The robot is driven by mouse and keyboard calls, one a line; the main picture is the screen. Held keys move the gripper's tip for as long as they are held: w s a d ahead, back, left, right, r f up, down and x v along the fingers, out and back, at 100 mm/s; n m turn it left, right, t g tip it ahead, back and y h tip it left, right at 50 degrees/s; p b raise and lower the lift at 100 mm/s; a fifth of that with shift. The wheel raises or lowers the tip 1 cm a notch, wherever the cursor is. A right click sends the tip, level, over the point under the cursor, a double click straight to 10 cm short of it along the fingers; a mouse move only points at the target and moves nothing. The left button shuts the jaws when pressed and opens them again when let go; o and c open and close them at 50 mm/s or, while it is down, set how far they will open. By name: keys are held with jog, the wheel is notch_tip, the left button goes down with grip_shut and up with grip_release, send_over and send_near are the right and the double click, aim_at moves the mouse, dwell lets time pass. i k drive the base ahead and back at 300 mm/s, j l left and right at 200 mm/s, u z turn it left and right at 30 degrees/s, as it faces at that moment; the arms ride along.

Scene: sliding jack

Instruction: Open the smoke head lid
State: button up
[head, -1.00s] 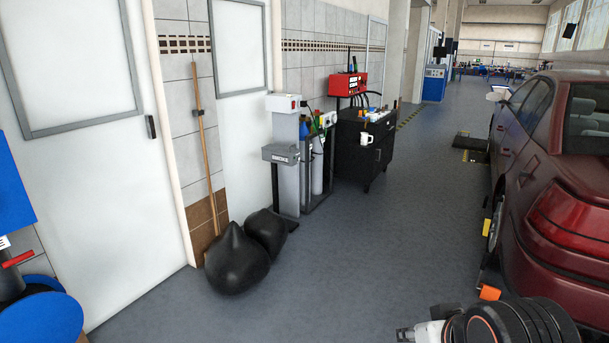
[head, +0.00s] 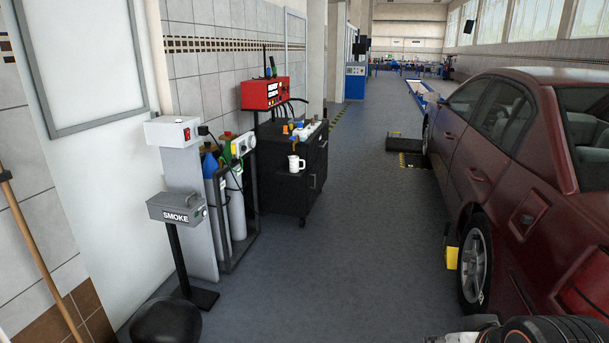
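The smoke head (head: 176,207) is a grey metal box with a "SMOKE" label on its front. It sits on top of a thin black stand (head: 181,262) at the left of the head view. Its lid (head: 175,196) looks shut, with a small round fitting at the box's right end. Only a dark, rounded part of my arm shows at the bottom right edge, well apart from the smoke head. My gripper's fingers cannot be made out in this view.
A black bag (head: 167,322) lies on the floor below the smoke head. A red car (head: 510,170) flanks the right; the middle aisle is clear.

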aim_at(174, 196)
jog(key=i+u, duration=0.25)
jog(key=i, duration=0.25)
jog(key=i+l+u, duration=0.1)
jog(key=i+u, duration=0.15)
jog(key=i, duration=0.25)
jog(key=i+l+u, duration=0.25)
jog(key=i, duration=0.25)
jog(key=i+l+u, duration=0.25)
jog(key=i, duration=0.25)
jog(key=i+u, duration=0.5)
jog(key=i+l+u, duration=0.15)
jog(key=i+u, duration=0.35)
jog(key=i+l+u, duration=0.35)
jog(key=i+u, duration=0.15)
jog(key=k+l, duration=0.25)
jog(key=u, duration=0.05)
